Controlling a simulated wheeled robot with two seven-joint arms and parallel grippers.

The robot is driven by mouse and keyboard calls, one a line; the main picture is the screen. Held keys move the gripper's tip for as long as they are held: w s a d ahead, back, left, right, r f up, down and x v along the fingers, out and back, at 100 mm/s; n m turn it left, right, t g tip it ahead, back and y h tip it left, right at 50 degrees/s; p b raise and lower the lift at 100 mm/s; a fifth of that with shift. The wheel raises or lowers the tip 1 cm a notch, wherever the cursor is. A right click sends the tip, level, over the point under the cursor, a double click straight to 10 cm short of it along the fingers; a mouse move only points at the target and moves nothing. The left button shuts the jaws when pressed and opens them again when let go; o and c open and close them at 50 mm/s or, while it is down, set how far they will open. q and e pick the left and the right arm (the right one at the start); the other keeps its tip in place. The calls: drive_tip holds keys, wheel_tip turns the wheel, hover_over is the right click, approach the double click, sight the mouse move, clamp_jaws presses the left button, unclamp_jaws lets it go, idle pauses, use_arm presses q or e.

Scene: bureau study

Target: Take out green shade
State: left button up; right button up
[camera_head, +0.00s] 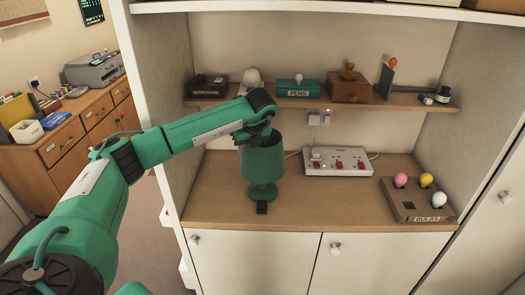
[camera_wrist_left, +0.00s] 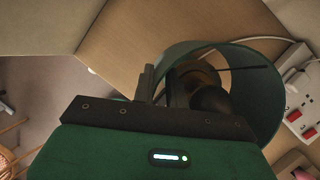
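The green shade (camera_head: 262,163) sits upright on a green lamp base (camera_head: 262,190) on the wooden cabinet counter. My left gripper (camera_head: 261,139) is at its top, over the rim. In the wrist view the shade (camera_wrist_left: 262,105) shows from above as an open ring, with a dark round part (camera_wrist_left: 208,92) inside. The two dark fingers of my left gripper (camera_wrist_left: 160,86) are close together at the rim's left side, and the rim runs between them. Whether they press on it cannot be seen. My right gripper is not in view.
A white power strip (camera_head: 338,162) lies right of the lamp. A box labelled BULBS (camera_head: 407,206) with pink, yellow and white bulbs is farther right. A shelf (camera_head: 325,101) with small items hangs above. The front middle of the counter is clear.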

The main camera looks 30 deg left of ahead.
use_arm(q)
drive_tip(key=shift+a+f, duration=0.1)
drive_tip(key=shift+f, duration=0.05)
clamp_jaws()
